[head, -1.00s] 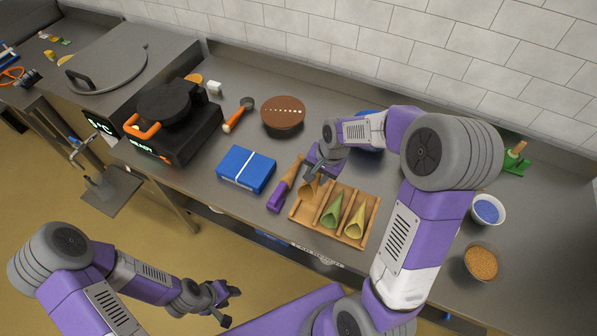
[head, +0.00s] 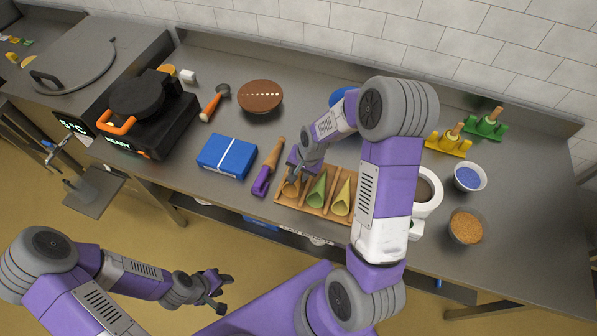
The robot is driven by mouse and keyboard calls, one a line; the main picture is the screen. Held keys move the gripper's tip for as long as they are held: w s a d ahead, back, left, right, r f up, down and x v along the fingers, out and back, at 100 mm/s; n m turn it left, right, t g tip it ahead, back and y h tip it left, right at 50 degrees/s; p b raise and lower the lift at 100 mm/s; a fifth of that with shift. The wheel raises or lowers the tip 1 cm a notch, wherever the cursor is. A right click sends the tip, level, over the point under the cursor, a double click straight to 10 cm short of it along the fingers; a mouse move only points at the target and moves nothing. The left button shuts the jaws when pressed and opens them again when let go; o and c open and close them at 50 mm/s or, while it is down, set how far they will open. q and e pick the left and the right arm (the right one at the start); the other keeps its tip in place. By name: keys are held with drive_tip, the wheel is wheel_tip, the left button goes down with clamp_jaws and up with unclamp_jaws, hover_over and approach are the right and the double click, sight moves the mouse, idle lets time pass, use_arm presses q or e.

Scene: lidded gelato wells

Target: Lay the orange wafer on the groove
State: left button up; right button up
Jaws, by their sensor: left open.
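The orange-brown wafer cone (head: 291,188) is at the left end of the wooden grooved tray (head: 313,208), point toward the front, in line with the left groove. My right gripper (head: 298,173) is at the cone's upper end, over the tray's back edge. Its fingers are small and partly hidden, so I cannot tell if they grip the cone or if the cone rests on the wood. A green cone (head: 317,190) and a yellow cone (head: 342,197) lie in the other grooves. My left gripper (head: 219,289) is open and empty in front of the counter.
A wooden cone former with a purple handle (head: 262,181) lies just left of the tray, beside a blue box (head: 227,157). A black waffle iron (head: 148,120) stands farther left. Right of my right arm are a white cup (head: 427,190) and bowls of blue (head: 469,178) and tan bits (head: 466,227).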

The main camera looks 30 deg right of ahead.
drive_tip(key=shift+f+b, duration=0.6)
drive_tip(key=o, duration=0.5)
drive_tip(key=shift+r, duration=0.1)
drive_tip(key=shift+r+p, duration=0.6)
drive_tip(key=shift+p, duration=0.1)
drive_tip(key=p+v, duration=0.1)
drive_tip(key=v, duration=1.1)
